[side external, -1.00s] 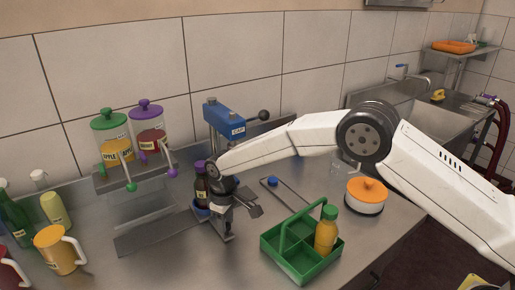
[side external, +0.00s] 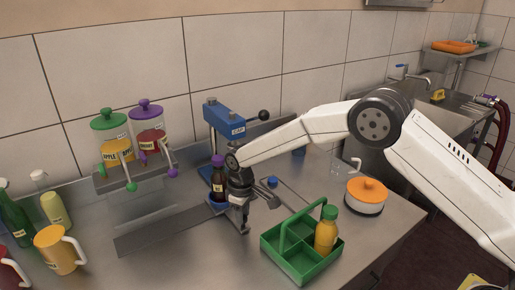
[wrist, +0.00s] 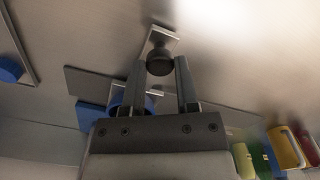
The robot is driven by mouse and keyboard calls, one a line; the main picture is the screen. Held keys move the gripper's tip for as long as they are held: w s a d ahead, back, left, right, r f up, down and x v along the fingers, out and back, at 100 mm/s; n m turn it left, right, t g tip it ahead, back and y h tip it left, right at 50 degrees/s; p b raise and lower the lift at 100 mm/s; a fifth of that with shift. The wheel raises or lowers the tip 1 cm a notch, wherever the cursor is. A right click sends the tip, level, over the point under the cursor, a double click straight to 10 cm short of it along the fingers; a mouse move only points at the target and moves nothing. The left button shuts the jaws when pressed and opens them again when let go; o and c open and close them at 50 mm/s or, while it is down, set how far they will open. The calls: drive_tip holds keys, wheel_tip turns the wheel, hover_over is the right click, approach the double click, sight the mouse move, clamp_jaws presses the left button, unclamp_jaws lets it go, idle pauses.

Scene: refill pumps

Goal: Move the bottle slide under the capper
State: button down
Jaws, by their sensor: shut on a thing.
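The blue capper (side external: 224,120), labelled CAP, stands at the back middle in the side view. My gripper (side external: 240,222) is just right of and in front of the bottle. In the wrist view, its fingers (wrist: 160,75) are shut on the slide's dark round knob (wrist: 159,63). The blue carrier (wrist: 128,101) is partly hidden behind my gripper.
A green caddy (side external: 290,258) with an orange bottle (side external: 326,230) stands right of my gripper, near the front. An orange-lidded pot (side external: 366,196) stands further right. Dispensers (side external: 118,150) hang at the left. Pitchers and bottles stand at the far left.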

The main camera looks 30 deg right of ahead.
drive_tip(key=shift+d, duration=0.5)
drive_tip(key=shift+d, duration=2.1)
drive_tip(key=shift+c, duration=1.4)
unclamp_jaws()
drive_tip(key=shift+r, duration=0.15)
wheel_tip(320, 180, up, 8)
drive_tip(key=shift+f, duration=0.2)
